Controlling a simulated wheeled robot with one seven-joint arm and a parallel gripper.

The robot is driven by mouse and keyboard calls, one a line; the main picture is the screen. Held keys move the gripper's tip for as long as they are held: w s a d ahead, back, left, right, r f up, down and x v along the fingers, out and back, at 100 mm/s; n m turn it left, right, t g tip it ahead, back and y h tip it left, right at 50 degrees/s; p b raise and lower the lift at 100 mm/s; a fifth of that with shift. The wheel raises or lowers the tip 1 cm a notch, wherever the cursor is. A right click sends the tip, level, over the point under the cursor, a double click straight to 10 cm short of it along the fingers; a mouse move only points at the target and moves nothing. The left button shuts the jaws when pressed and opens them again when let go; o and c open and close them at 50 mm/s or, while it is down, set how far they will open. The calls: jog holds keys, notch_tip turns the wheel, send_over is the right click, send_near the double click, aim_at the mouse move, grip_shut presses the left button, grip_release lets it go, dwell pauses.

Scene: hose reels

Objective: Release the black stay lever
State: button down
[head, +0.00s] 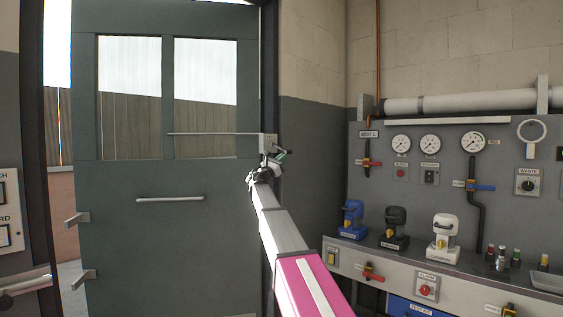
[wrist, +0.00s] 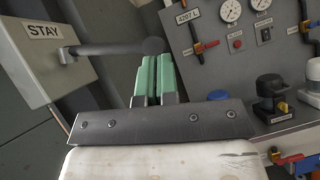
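The black stay lever (wrist: 110,47) sticks out sideways from a grey box labelled STAY (wrist: 45,50) in the wrist view and ends in a round dark knob. In the head view the box (head: 268,143) sits at the door's upper right, and the lever is too small to make out. My gripper (wrist: 156,58) has green fingers close together with only a thin gap. Their tips are right at the knob, just below it in the picture; I cannot tell whether they touch. Nothing shows between the fingers. In the head view my gripper (head: 278,157) is just below the box.
A grey-green door (head: 170,240) with two windows and a pale handle (head: 170,199) stands at left, with outdoors visible past its left edge. A thin rod (head: 210,134) runs across it to the box. A gauge panel (head: 430,185) with valves and pump-like units fills the right.

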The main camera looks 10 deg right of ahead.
jog(key=shift+s+r, duration=0.1)
dwell(0.3)
jog(key=v, duration=1)
jog(key=shift+a+f, duration=0.3)
jog(key=shift+s, duration=0.1)
jog(key=s+d+f+m+g+y, duration=0.25)
jog(key=s+f+y, duration=0.2)
jog(key=f, duration=0.85)
jog(key=s+d+f+m+g+y, duration=0.2)
jog(key=s+d+f+m+y, duration=0.3)
jog(key=f, duration=0.7)
jog(key=s+d+f+m+g+y, duration=0.15)
jog(key=s+f, duration=0.45)
jog(key=f, duration=0.7)
jog(key=s+a+f+m+g+y, duration=0.1)
jog(key=s+a+f+m+y, duration=0.1)
jog(key=s+f, duration=0.5)
jog(key=s+a+f+m+g+y, duration=0.2)
jog(key=s+f+m+y, duration=0.3)
jog(key=s, duration=0.5)
jog(key=s+a+f+m+g+y, duration=0.2)
jog(key=s+a+f+m+y, duration=0.2)
jog(key=s+f, duration=0.5)
jog(key=shift+f, duration=0.5)
